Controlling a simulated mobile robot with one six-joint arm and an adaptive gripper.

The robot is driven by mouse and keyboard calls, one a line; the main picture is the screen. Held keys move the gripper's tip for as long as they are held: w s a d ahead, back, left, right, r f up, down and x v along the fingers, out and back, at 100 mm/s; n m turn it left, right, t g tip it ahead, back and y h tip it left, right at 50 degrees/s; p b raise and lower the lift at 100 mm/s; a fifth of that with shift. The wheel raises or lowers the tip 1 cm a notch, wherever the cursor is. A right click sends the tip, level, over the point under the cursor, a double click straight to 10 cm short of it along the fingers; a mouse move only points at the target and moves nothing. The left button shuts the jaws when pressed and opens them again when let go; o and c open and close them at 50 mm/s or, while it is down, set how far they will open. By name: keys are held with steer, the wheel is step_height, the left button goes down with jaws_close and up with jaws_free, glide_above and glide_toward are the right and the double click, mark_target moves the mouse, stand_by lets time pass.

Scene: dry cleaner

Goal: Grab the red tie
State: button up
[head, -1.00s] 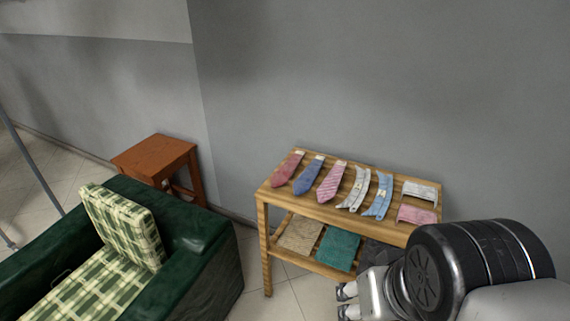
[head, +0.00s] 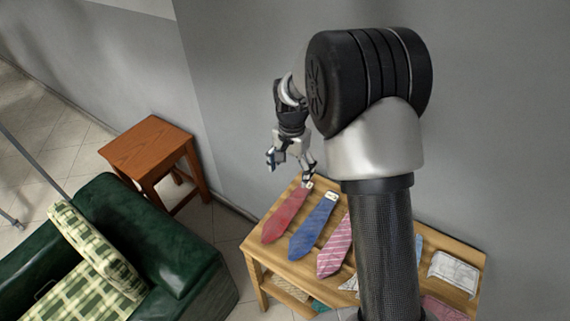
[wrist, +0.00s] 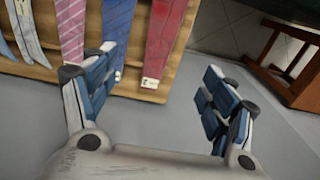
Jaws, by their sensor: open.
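The red tie (head: 287,216) lies flat on the wooden rack's top shelf (head: 262,248), the leftmost of the ties in the head view. Its narrow end has a small white tag. My gripper (head: 290,168) is open and empty above the back left edge of the rack, near the red tie's tagged end. In the wrist view, the red tie (wrist: 162,38) appears ahead of my gripper (wrist: 158,90), nearer the left finger. The fingers are apart and do not touch the tie.
A blue tie (head: 312,228) and a pink striped tie (head: 336,248) lie beside it. Folded cloths (head: 455,270) lie at the right. A wooden stool (head: 150,148) and a green armchair (head: 150,235) stand left. The grey wall is close behind the rack.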

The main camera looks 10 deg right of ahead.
steer(key=b, duration=0.3)
glide_above(288, 209)
steer(key=f, duration=1.3)
steer(key=shift+w+d, duration=0.15)
steer(key=shift+w, duration=0.1)
steer(key=f, duration=0.1)
steer(key=f+b, duration=0.1)
steer(key=f, duration=0.1)
steer(key=f+b, duration=0.1)
steer(key=f, duration=0.1)
steer(key=shift+s+f, duration=0.15)
steer(key=shift+s, duration=0.1)
steer(key=shift+c, duration=0.5)
steer(key=c, duration=1.1)
